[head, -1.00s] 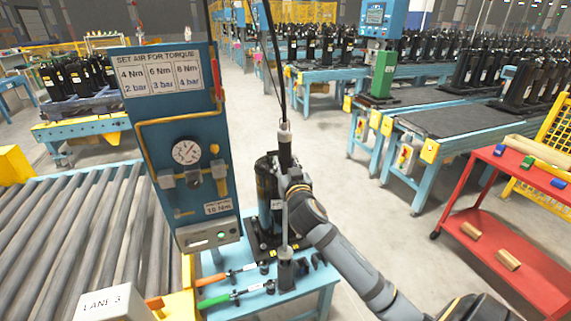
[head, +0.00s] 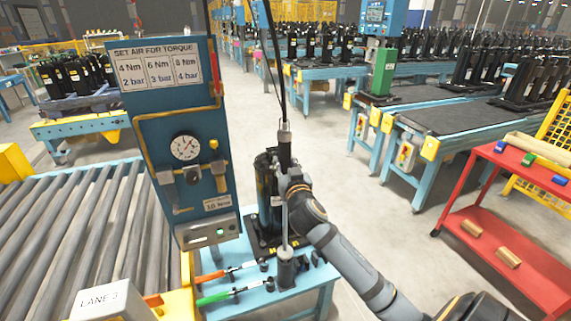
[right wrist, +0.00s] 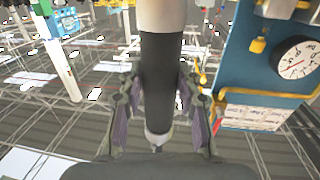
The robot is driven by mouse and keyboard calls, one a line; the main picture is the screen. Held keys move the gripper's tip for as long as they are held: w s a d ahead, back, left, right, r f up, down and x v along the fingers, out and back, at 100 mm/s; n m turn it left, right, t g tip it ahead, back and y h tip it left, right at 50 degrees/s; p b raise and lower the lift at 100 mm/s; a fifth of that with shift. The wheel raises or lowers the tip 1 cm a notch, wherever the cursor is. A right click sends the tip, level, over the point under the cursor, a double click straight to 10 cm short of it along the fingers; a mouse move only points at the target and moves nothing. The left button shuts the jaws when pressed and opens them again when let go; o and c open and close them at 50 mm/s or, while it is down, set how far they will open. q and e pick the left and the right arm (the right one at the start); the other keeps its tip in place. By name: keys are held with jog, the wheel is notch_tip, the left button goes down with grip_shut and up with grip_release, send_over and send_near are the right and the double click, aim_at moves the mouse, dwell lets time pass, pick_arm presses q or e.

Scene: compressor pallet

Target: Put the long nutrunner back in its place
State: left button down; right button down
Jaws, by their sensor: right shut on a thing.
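The long nutrunner (head: 284,155) is a slim upright tool with a grey and black body, hanging below dark cables. My right gripper (head: 290,190) is shut on it. In the right wrist view its dark barrel (right wrist: 160,80) stands between the two fingers of my right gripper (right wrist: 160,115). Its lower end is close to a dark cylindrical piece (head: 286,272) on the small blue table (head: 318,285). I cannot tell whether it is inside that piece or in front of it. My left gripper is not in view.
A black compressor (head: 266,190) stands right behind the tool. A blue torque panel (head: 160,120) with a gauge rises to the left. Orange and green handled tools (head: 215,298) lie on the table's front. A roller conveyor (head: 70,225) is left; a red cart (head: 500,225) is right.

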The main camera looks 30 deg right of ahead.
jog(key=shift+f+b, duration=1.25)
jog(key=shift+f, duration=0.05)
dwell(0.4)
jog(key=c, duration=0.8)
grip_release()
jog(key=shift+s+a, duration=0.1)
jog(key=shift+c, duration=0.2)
jog(key=shift+f, duration=0.25)
jog(key=v, duration=1.2)
jog(key=shift+r, duration=0.2)
